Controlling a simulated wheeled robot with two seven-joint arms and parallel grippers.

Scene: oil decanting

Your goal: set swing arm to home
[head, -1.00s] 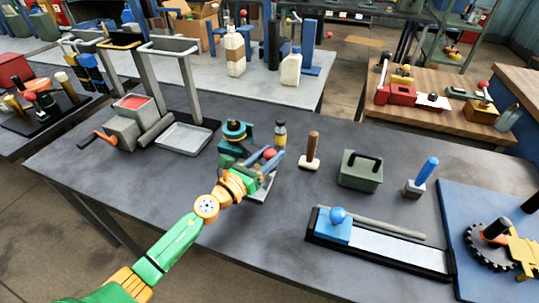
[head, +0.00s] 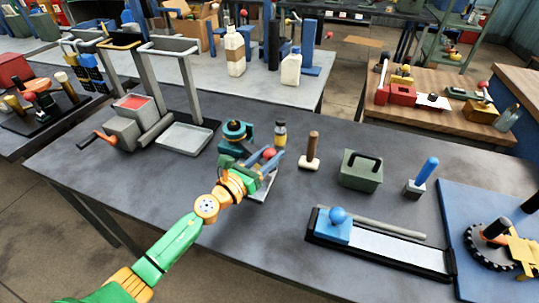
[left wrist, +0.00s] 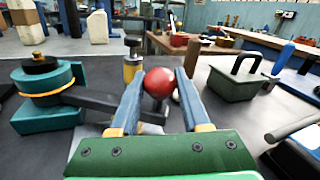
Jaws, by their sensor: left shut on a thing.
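The swing arm device has a teal round pivot (head: 236,130) on a teal base, near the middle of the grey table. In the left wrist view the pivot (left wrist: 45,80) stands at the left, with a yellow ring and black cap. A dark swing arm (left wrist: 92,101) reaches right from it towards a red ball knob (left wrist: 160,83). My left gripper (head: 268,157) is shut on the red knob, its two blue fingers on either side in the left wrist view (left wrist: 160,88). The gripper hides part of the arm and base in the head view. My right gripper is out of view.
A wooden-handled stamp (head: 310,152) and a green box (head: 360,171) stand to the right. A shallow grey tray (head: 186,139) lies to the left. The table front left is clear.

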